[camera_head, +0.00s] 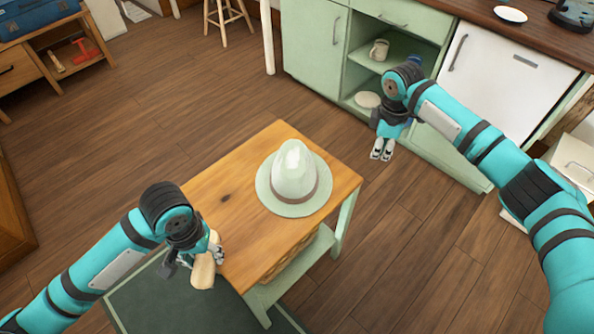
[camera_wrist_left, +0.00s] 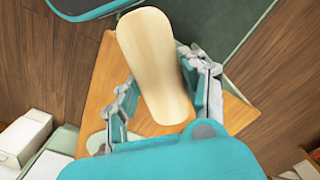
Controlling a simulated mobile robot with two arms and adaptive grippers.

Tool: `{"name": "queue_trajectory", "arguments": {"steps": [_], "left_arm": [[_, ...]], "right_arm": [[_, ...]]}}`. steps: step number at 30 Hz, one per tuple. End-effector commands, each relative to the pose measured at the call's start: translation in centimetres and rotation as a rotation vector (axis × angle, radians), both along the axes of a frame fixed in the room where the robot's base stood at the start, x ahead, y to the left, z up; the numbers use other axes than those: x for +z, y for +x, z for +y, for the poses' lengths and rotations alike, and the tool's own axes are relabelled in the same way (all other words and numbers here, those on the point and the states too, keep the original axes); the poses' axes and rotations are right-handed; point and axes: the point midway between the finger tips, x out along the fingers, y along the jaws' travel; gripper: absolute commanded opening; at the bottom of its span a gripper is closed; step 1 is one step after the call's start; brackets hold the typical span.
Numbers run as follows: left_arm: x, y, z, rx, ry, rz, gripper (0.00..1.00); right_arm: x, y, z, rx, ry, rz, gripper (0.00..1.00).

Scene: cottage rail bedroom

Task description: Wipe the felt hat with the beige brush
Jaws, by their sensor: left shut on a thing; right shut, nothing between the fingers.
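The pale green felt hat (camera_head: 294,180) with a brown band stands upright on the wooden table (camera_head: 232,190), right of its middle. My left gripper (camera_head: 213,252) is at the table's near left edge, shut on the beige brush (camera_head: 203,270). The brush also shows in the left wrist view (camera_wrist_left: 155,65) as a long rounded beige block between the fingers; its bristles cannot be made out. The brush is apart from the hat. My right gripper (camera_head: 382,150) is shut and empty, in the air beyond the table's far right corner.
Green cabinets with an open shelf hold a mug (camera_head: 379,50) and a round pale item (camera_head: 367,99) at the back right. A dark green mat (camera_head: 165,297) lies under the table's near left side. The tabletop around the hat is clear. A stool (camera_head: 228,14) stands at the back.

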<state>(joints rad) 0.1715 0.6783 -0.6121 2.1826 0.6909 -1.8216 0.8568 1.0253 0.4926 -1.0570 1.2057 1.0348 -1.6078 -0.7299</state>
Motion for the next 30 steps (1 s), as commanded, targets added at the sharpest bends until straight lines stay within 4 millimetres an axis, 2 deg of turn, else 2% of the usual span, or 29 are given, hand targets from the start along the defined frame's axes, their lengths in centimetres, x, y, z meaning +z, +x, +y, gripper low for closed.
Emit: {"name": "queue_trajectory", "arguments": {"steps": [30], "left_arm": [[-0.3,0.0,0.0,0.0,0.0,0.0,0.17]], "right_arm": [[-2.1,0.0,0.0,-0.001,0.0,0.0,0.0]]}}
